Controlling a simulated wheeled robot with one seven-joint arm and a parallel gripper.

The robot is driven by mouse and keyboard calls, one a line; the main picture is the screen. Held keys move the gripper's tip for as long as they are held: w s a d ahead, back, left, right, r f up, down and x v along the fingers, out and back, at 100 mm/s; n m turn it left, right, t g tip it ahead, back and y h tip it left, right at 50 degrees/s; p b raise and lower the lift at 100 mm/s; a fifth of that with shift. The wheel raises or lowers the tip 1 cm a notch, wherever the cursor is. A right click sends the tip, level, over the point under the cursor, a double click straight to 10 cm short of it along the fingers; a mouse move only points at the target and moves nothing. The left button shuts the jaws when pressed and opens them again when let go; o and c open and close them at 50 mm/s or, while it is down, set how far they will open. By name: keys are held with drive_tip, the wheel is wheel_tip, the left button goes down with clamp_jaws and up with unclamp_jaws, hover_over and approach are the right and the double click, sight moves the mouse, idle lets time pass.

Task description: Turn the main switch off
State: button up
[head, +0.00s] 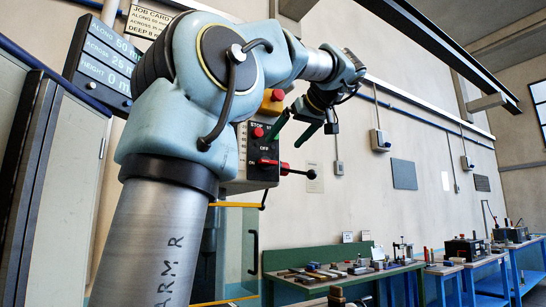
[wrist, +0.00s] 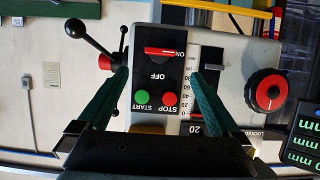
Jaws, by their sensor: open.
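The main switch is a red bar handle (wrist: 166,51) on a black panel (wrist: 150,90) in the wrist view. The bar lies crosswise with one end at the ON mark; the OFF mark sits on the button side of it. The switch also shows in the head view (head: 266,162). My gripper (wrist: 159,74) is open and empty. Its two green fingers are spread to either side of the black panel, with their tips short of the red bar in the picture. In the head view my gripper (head: 284,142) hangs in front of the control box, pointing down. I see no contact with the switch.
Green START (wrist: 142,97) and red STOP (wrist: 170,98) buttons lie between my fingers. A black lever with ball ends (wrist: 92,40) juts out left of the box, and a black-and-red dial (wrist: 268,91) sits right. A workbench (head: 345,278) stands at the back.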

sight(268, 160)
drive_tip(key=p+x, duration=0.1)
drive_tip(key=x, duration=0.7)
drive_tip(key=shift+a, duration=0.1)
drive_tip(key=c, duration=1.4)
